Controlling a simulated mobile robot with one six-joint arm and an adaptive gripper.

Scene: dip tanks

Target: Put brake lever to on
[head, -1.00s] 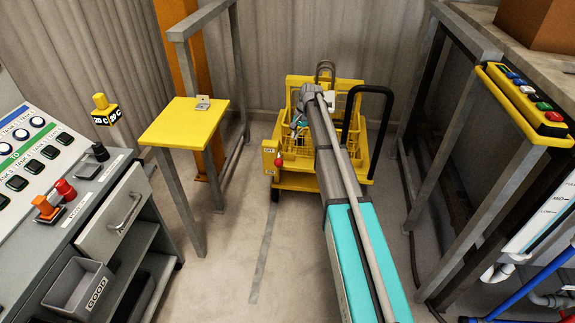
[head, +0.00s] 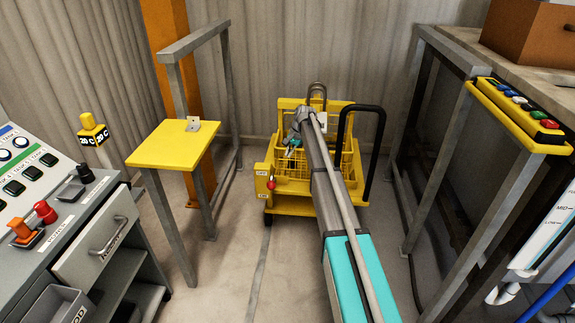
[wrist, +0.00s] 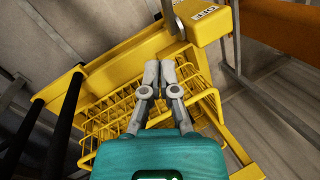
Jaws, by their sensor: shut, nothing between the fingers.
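The brake lever (head: 271,184) has a red knob and sits on the yellow box (head: 261,181) at the left side of a yellow cart (head: 288,207). My gripper (wrist: 160,68) is shut and empty, over the cart's wire basket (wrist: 112,122), apart from the lever. In the head view my arm partly hides the gripper.
A black handle (head: 377,125) rises at the cart's right. A yellow-topped stand (head: 168,146) is left of the cart, with a grey console (head: 62,220) nearer. A grey frame with a yellow button box (head: 520,112) stands right. Some floor (head: 225,265) is clear between console and cart.

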